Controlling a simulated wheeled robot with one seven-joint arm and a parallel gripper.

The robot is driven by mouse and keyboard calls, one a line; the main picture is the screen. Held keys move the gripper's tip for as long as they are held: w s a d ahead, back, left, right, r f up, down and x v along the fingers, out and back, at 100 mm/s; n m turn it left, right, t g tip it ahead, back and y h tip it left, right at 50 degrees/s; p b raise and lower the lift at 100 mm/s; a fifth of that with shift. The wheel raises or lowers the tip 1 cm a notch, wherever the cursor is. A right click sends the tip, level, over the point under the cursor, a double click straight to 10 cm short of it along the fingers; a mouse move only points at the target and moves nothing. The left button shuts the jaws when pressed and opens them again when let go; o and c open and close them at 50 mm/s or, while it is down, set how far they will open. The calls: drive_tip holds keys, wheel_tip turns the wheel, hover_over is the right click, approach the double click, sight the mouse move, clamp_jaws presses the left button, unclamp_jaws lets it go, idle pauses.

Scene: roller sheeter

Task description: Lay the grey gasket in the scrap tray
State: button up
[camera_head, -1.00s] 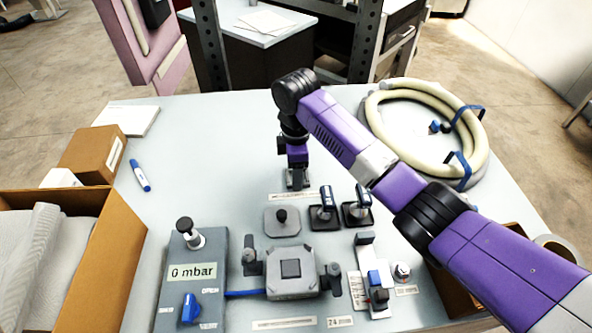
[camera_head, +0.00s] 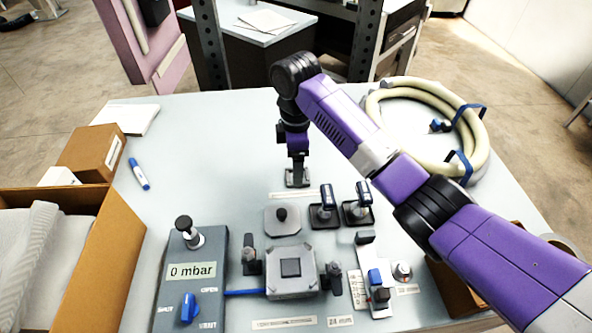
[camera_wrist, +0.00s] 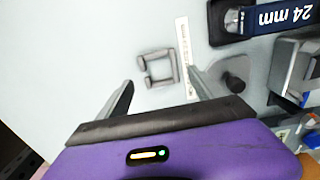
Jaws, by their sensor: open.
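My gripper (camera_head: 298,165) points down over the back middle of the table, with its fingers apart and nothing between them. In the wrist view, my gripper (camera_wrist: 162,80) has its fingers on either side of a small grey square frame-like piece with two stubs (camera_wrist: 146,80). The same piece (camera_head: 297,184) lies on the table below my gripper in the head view. I cannot tell whether it is the grey gasket or a holder. No other gasket is clearly visible. I cannot identify a scrap tray.
A grey block (camera_head: 291,285) stands between two black clamps, right of a gauge box (camera_head: 190,290) reading 0 mbar. Blue-labelled tools (camera_head: 326,207) and a black knob (camera_head: 282,214) stand in front of my gripper. A coiled hose (camera_head: 478,150) lies right, cardboard boxes left.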

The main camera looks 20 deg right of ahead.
wheel_tip(320, 180, up, 8)
drive_tip(key=p, duration=0.1)
drive_tip(key=shift+o, duration=1)
drive_tip(key=shift+r+p, duration=0.35)
drive_tip(key=shift+r, duration=0.15)
drive_tip(key=m+t+y+p, duration=0.2)
drive_tip(key=t+y+p, duration=0.25)
drive_tip(key=y, duration=0.25)
approach(304, 179)
drive_tip(key=shift+w+a+r+g, duration=0.35)
drive_tip(key=shift+w+a+r, duration=0.25)
drive_tip(key=shift+a+r, duration=0.3)
drive_tip(key=shift+d+f, duration=0.25)
drive_tip(key=shift+b+x, duration=0.75)
drive_tip(key=shift+x, duration=0.1)
drive_tip(key=b+x, duration=0.3)
drive_tip(key=x, duration=0.3)
drive_tip(key=shift+r, duration=0.1)
drive_tip(key=c, duration=1.5)
